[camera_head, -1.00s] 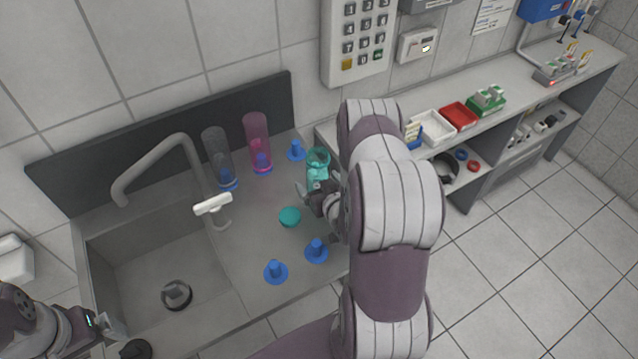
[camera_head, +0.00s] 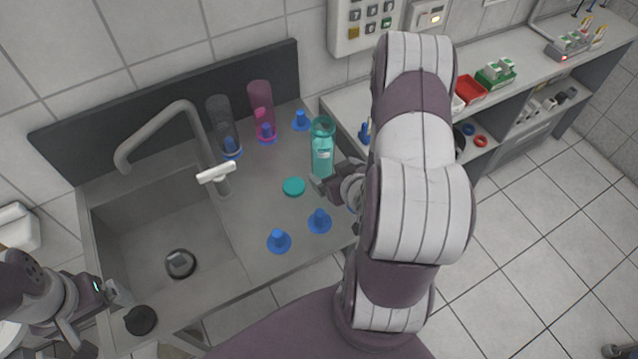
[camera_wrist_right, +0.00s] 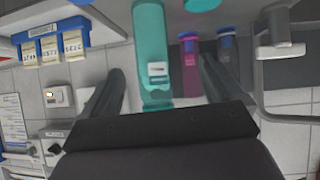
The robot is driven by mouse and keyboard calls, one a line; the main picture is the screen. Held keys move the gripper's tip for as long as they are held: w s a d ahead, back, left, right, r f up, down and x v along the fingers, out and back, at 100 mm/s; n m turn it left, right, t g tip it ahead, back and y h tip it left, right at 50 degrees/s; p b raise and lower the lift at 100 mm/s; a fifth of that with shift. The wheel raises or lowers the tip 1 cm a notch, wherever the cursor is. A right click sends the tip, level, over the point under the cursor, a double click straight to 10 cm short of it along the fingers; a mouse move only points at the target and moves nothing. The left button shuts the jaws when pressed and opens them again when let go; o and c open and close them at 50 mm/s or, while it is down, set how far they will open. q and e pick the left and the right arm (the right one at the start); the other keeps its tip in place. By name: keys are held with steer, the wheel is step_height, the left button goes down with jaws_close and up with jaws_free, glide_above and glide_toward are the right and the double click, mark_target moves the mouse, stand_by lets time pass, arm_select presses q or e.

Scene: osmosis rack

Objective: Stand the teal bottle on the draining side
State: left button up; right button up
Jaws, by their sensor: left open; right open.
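The teal bottle (camera_head: 322,152) stands upright near the right edge of the draining side (camera_head: 255,215), with its open mouth up. My right gripper (camera_head: 322,187) is open beside the lower front of the bottle. In the right wrist view, which appears upside down, the bottle (camera_wrist_right: 154,50) lies between the spread fingers (camera_wrist_right: 158,88), with visible gaps on both sides. A teal lid (camera_head: 293,187) lies on the draining side to the left of my right gripper; its edge also shows in the wrist view (camera_wrist_right: 201,4). My left gripper (camera_head: 118,295) is open and empty at the basin's front left.
Several blue pegs (camera_head: 279,241) stand on the draining side. A grey bottle (camera_head: 221,122) and a pink bottle (camera_head: 262,108) stand over pegs at the back. The tap (camera_head: 190,125) rises beside the basin (camera_head: 165,240). A shelf bench with a red tray (camera_head: 470,90) is at right.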

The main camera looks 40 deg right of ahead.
steer(key=s+a+r+n+g+y, duration=0.1)
steer(key=s+a+r+g, duration=0.1)
steer(key=a+r+g, duration=0.2)
steer(key=s+a+r+g+y, duration=0.1)
steer(key=s+a+r+g, duration=0.2)
steer(key=a, duration=0.8)
step_height(320, 180, up, 3)
steer(key=shift+s+n+g, duration=0.3)
steer(key=shift+n+g, duration=0.1)
steer(key=shift+g, duration=0.8)
